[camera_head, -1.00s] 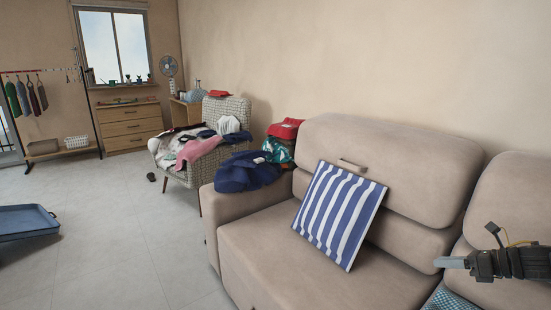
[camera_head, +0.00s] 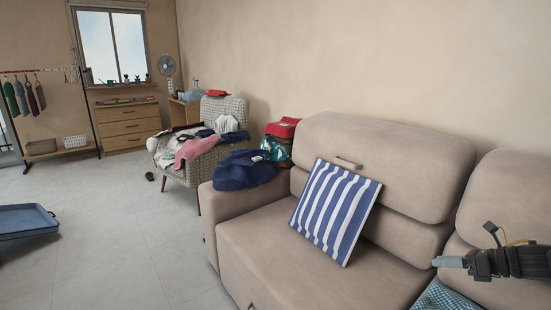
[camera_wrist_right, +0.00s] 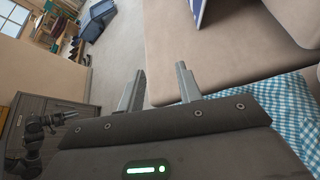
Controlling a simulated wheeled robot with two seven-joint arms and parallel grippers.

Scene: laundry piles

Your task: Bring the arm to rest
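My right gripper (camera_head: 438,262) enters at the right edge of the head view, held in front of the sofa's right seat (camera_head: 500,290). In the right wrist view its two fingers (camera_wrist_right: 160,68) stand apart with nothing between them. A dark jointed arm with a small end (camera_wrist_right: 75,106) shows at the lower left of the right wrist view and looks like my left arm. It is too small there to tell whether its gripper is open. No left arm shows in the head view.
The beige sofa (camera_head: 290,240) holds a striped cushion (camera_head: 335,210) and a blue checked cloth (camera_wrist_right: 282,110). Dark blue clothing (camera_head: 240,172) lies on its left arm. A chair (camera_head: 228,107) bears more clothes. A blue container (camera_head: 25,222) stands at left; the floor between is mostly clear.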

